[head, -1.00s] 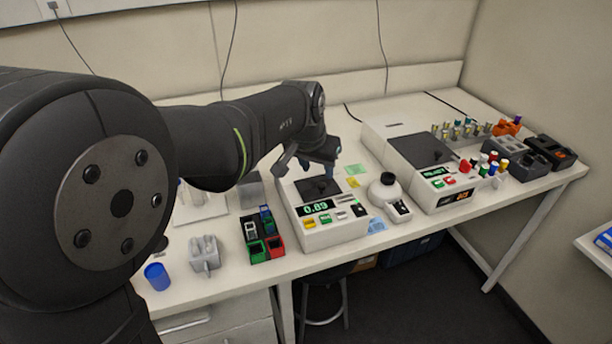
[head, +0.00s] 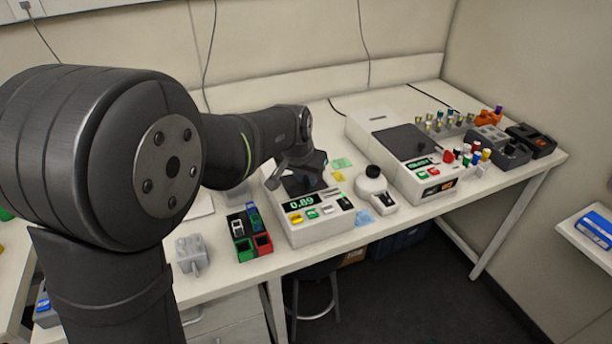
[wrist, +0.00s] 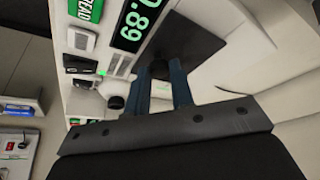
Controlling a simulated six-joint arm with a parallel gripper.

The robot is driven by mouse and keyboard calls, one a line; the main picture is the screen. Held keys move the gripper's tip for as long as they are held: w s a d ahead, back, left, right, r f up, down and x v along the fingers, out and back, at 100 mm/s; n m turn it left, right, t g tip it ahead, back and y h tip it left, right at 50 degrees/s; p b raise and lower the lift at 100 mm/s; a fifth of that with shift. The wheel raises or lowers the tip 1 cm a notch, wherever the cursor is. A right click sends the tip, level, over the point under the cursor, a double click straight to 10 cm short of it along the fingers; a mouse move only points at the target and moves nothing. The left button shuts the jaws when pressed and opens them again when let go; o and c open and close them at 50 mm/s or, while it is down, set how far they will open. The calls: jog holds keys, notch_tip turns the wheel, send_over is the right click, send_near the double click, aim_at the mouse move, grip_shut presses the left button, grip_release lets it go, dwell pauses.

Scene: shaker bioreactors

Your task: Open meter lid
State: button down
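The meter (head: 322,232) is a pale box with a green 0.89 display, standing at the bench front. Its display also shows in the wrist view (wrist: 138,22). The dark meter lid (head: 300,186) is on its top, behind the display, and shows as a dark panel in the wrist view (wrist: 195,42). My gripper (wrist: 155,72) is over the meter's top, its two blue fingers apart. A small dark piece shows between the fingers, with no clear contact. My gripper partly hides the lid in the head view (head: 308,162), so I cannot tell its exact tilt.
A larger device (head: 405,180) is farther right. Coloured holders (head: 250,235) and a grey block (head: 191,254) stand to the left.

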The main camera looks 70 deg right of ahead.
jog(key=w+d, duration=0.5)
jog(key=shift+w+d, duration=0.4)
jog(key=c, duration=1.3)
grip_release()
jog(key=shift+o, duration=0.2)
jog(key=v, duration=1.7)
jog(key=shift+a+r, duration=0.2)
jog(key=shift+f, duration=0.1)
